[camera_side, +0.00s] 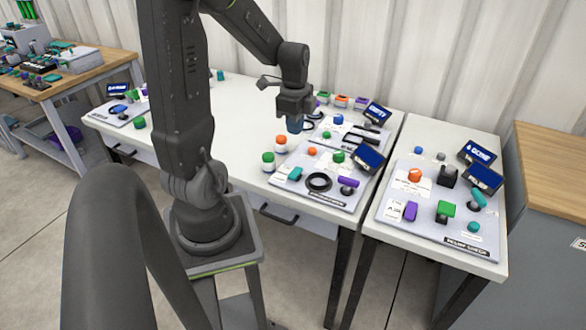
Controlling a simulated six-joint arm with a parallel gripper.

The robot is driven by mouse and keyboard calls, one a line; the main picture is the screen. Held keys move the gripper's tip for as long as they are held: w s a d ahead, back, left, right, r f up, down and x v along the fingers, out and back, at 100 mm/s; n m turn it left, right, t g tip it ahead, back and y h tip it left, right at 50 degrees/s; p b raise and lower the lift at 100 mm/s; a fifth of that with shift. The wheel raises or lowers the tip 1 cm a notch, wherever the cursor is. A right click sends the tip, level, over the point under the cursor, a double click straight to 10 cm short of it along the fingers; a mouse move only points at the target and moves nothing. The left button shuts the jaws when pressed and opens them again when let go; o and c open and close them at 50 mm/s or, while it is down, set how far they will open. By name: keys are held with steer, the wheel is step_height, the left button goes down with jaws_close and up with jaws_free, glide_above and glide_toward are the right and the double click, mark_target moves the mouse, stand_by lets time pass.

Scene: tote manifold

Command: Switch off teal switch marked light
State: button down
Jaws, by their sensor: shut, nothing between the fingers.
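My gripper (295,125) points down, shut and empty, above the back part of the white table. Several teal controls are in view, and no small label can be read, so I cannot tell which is marked light. A teal switch (295,173) sits on the front panel of the middle table, below my gripper in the picture. On the right panel there is a teal lever (479,199) and a round teal knob (473,227). Whether any switch is on or off cannot be told.
The middle panel (330,197) also holds a black ring (319,182), a purple lever (348,182) and a blue display (369,157). Green and orange round controls (268,161) stand left of it. The right panel (430,228) is on a separate table. The white table's left centre (240,115) is clear.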

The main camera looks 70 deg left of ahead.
mark_target(293, 175)
steer(key=shift+s+a+f, duration=0.2)
steer(key=shift+a+f, duration=0.1)
steer(key=shift+a, duration=0.1)
steer(key=shift+f, duration=0.1)
step_height(293, 175, down, 14)
steer(key=shift+r, duration=0.1)
stand_by(0.5)
steer(key=shift+d+f, duration=0.1)
steer(key=shift+f, duration=0.1)
stand_by(0.3)
